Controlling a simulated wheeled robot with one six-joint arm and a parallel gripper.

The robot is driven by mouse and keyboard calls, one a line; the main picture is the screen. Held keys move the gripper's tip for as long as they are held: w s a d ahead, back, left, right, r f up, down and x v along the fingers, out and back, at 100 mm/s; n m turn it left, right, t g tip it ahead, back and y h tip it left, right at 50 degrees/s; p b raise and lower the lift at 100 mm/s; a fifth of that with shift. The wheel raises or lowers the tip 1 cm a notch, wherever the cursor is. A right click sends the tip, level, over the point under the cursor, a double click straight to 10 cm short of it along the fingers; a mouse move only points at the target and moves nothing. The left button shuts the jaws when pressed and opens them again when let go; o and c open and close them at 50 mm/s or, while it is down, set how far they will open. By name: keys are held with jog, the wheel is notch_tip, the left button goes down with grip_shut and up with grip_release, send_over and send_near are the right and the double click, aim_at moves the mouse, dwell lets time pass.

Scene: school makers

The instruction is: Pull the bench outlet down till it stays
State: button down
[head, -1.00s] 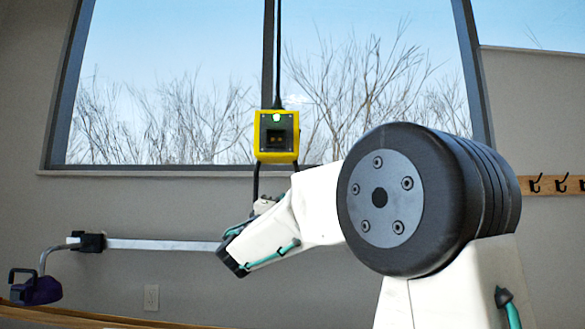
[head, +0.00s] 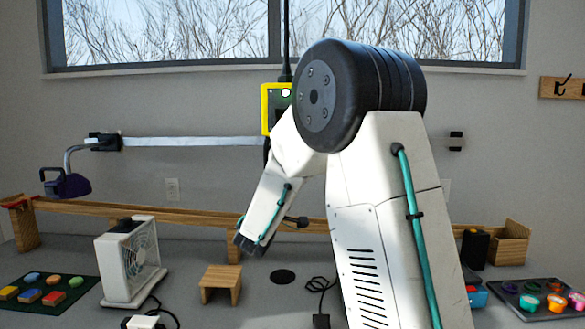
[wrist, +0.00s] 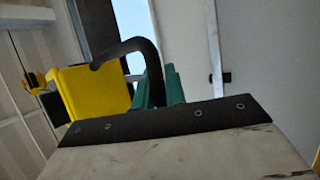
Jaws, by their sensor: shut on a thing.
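The bench outlet is a yellow box (head: 267,112) hanging on a dark cord, with a small lit lamp on top. In the head view it hangs just below the window sill, its right part hidden by my arm. The wrist view shows the yellow box (wrist: 96,92) close up, with a thick black handle (wrist: 130,46) looping from it. My gripper (wrist: 160,88), with green fingers, is shut on this handle. The fingertips are hidden behind my arm in the head view.
The grey bench (head: 195,308) below holds a white fan (head: 130,262), a small wooden stand (head: 221,284) and a long wooden track (head: 150,212). A metal wall rail (head: 190,142) runs behind. Trays of coloured pieces lie at both sides.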

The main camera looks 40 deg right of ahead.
jog(key=shift+w+a, duration=0.2)
jog(key=c, duration=1.5)
grip_release()
jog(key=shift+w+a+f+t, duration=0.1)
jog(key=shift+a+t, duration=0.1)
jog(key=shift+t, duration=0.2)
jog(key=shift+o, duration=0.2)
jog(key=v, duration=0.7)
jog(key=shift+s+a, duration=0.2)
jog(key=shift+f, duration=0.15)
